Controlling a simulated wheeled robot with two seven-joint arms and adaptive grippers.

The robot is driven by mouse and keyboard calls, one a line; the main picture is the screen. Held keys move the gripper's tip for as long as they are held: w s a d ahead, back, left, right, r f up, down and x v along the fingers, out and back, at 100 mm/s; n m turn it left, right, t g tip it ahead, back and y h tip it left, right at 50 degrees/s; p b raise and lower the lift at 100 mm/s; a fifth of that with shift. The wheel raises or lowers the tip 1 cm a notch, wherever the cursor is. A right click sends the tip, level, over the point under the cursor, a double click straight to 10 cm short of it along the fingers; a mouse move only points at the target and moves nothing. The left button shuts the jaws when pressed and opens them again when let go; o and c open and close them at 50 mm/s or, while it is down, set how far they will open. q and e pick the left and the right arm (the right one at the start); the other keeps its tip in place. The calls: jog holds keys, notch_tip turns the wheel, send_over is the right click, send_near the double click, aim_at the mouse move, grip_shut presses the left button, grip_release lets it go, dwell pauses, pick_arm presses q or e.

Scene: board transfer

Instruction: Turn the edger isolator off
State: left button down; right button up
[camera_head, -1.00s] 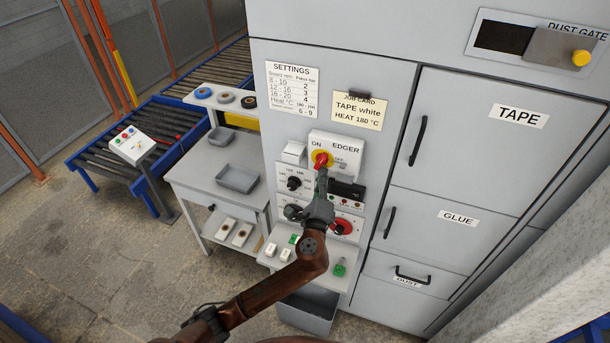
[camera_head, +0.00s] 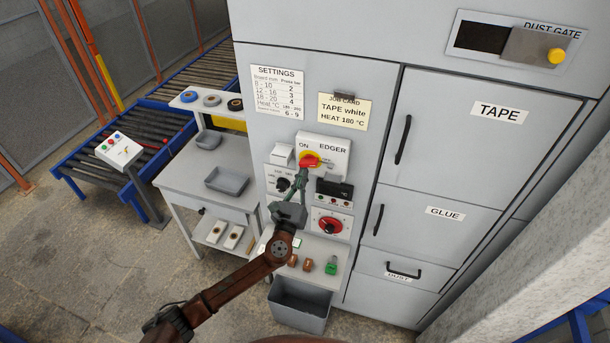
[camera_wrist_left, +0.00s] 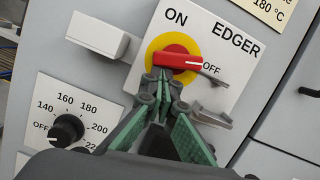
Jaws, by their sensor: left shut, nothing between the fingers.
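The edger isolator is a red handle (camera_head: 310,161) on a yellow disc, on a white plate (camera_head: 338,147) marked ON, OFF and EDGER. In the left wrist view the red handle (camera_wrist_left: 178,60) lies nearly level, with its white mark toward OFF. My left gripper (camera_head: 303,174) is shut and empty, just below the handle. In the left wrist view its fingertips (camera_wrist_left: 160,78) overlap the lower edge of the yellow disc; I cannot tell whether they touch the handle. My right gripper is not in view.
A heat dial (camera_wrist_left: 67,129) and a white box (camera_wrist_left: 97,36) sit left of the isolator. A grey bracket (camera_wrist_left: 212,117) juts out below OFF. A red knob (camera_head: 329,225) is lower on the panel.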

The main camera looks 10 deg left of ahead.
pick_arm(q)
jog(key=shift+a+r+m+h, duration=0.15)
jog(key=shift+m+h, duration=0.1)
jog(key=shift+m, duration=0.5)
jog(key=shift+a+r+m+h, duration=0.15)
jog(key=shift+m+h, duration=0.1)
jog(key=shift+m, duration=0.5)
jog(key=shift+f+p, duration=0.1)
jog(key=shift+p, duration=0.2)
jog(key=shift+f, duration=0.1)
jog(key=s+f+b, duration=0.5)
jog(key=s+f, duration=0.1)
jog(key=s, duration=0.3)
jog(key=shift+s+a+b, duration=0.35)
jog(key=shift+a, duration=0.1)
jog(key=shift+f, duration=0.15)
